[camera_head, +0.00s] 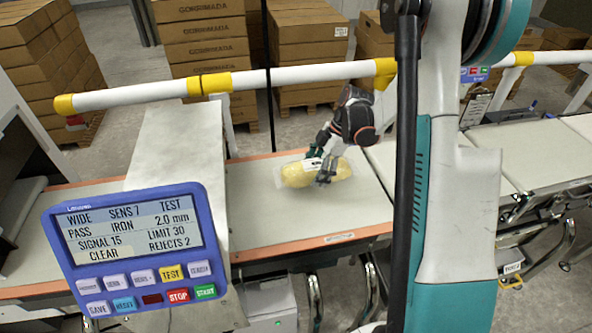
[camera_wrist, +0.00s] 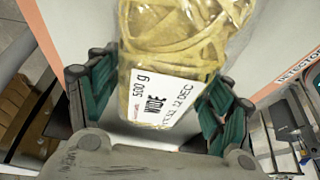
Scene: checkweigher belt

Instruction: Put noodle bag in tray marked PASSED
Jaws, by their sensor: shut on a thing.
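The noodle bag (camera_head: 297,174) is a clear bag of yellow noodles with a white label, lying on or just above the pale belt in the head view. In the wrist view the noodle bag (camera_wrist: 180,45) fills the upper middle, with "500 g", "WIDE" and "12 DEC" readable on its label. My gripper (camera_head: 322,168) reaches down over the bag, and its teal fingers (camera_wrist: 158,98) are shut on the bag's two sides. Whether the bag touches the belt is unclear. I cannot make out a tray marked PASSED in either view.
A blue detector panel (camera_head: 130,250) stands at the front left beside a grey housing (camera_head: 172,160). A white rail with yellow joints (camera_head: 210,84) runs behind the belt (camera_head: 265,215). Stacked cartons (camera_head: 205,40) stand behind. White belts (camera_head: 520,155) continue to the right, partly behind my arm.

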